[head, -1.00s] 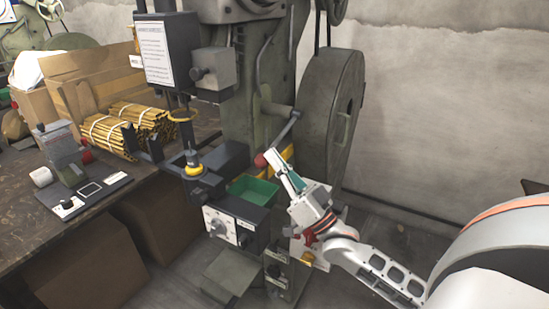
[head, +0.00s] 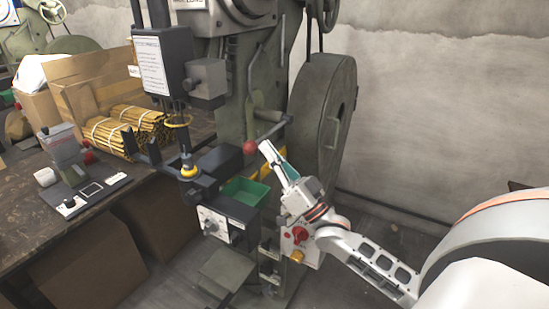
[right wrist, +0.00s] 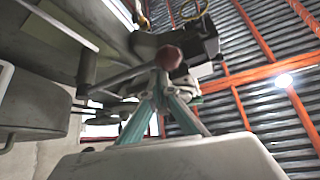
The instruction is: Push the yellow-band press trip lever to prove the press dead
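The trip lever (head: 270,133) is a grey bar with a red ball (head: 249,148) on its end, on the side of the green press (head: 238,98). A yellow band (head: 266,172) shows low on the press column. My right gripper (head: 264,147) is shut and empty, with its tip right beside the ball. In the right wrist view the ball (right wrist: 168,57) sits just beyond the joined fingertips (right wrist: 165,82); it looks in contact, but I cannot be certain. My left gripper is not in view.
A flywheel (head: 322,120) stands right of the lever. Below are a green bin (head: 246,191), a control box (head: 223,222) and a panel with a red knob (head: 300,234). A bench (head: 28,205) with rod bundles (head: 141,122) is left. Floor at right is open.

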